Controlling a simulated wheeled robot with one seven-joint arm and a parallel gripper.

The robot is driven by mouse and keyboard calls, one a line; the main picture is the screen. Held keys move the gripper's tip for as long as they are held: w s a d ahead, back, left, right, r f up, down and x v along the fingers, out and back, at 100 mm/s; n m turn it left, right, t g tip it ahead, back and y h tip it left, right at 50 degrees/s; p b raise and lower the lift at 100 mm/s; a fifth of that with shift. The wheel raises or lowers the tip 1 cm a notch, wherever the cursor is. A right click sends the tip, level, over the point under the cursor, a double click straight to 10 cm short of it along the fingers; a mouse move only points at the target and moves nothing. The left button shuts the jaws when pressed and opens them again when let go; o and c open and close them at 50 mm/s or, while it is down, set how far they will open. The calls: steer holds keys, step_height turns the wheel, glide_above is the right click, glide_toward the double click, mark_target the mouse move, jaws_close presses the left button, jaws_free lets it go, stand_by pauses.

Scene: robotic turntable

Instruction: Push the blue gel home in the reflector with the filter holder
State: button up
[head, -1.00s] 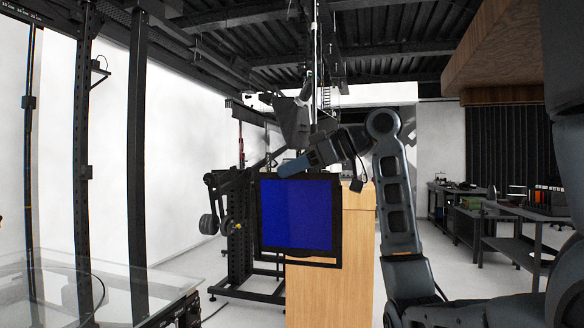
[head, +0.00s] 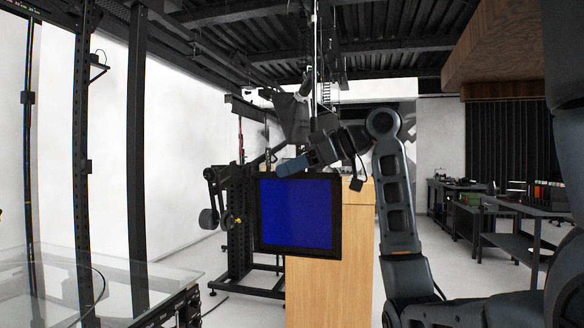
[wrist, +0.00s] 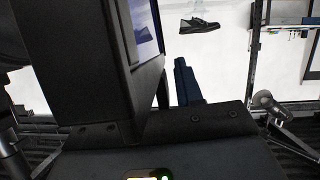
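The filter holder (head: 338,225) is a square black frame around the flat blue gel (head: 297,213). It hangs upright in front of a wooden cabinet, its top edge close under my gripper (head: 283,169). My gripper appears shut on the frame's upper edge; the contact itself is hidden. In the wrist view, a blue finger (wrist: 186,82) points away beside the large dark frame (wrist: 95,70), and the other finger is mostly hidden. A dark lamp-like housing (head: 291,115), possibly the reflector, hangs behind and above the gripper. Its opening cannot be made out.
The wooden cabinet (head: 325,290) stands behind the holder. A black rig with weights (head: 209,218) is left of it. A glass-topped table (head: 95,280) fills the lower left. Dark workbenches (head: 505,222) stand at right. A wooden overhang (head: 520,50) is upper right.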

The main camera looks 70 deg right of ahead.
steer(key=shift+o, duration=0.3)
steer(key=shift+s, duration=0.1)
steer(key=shift+v, duration=3.8)
steer(key=shift+r, duration=0.1)
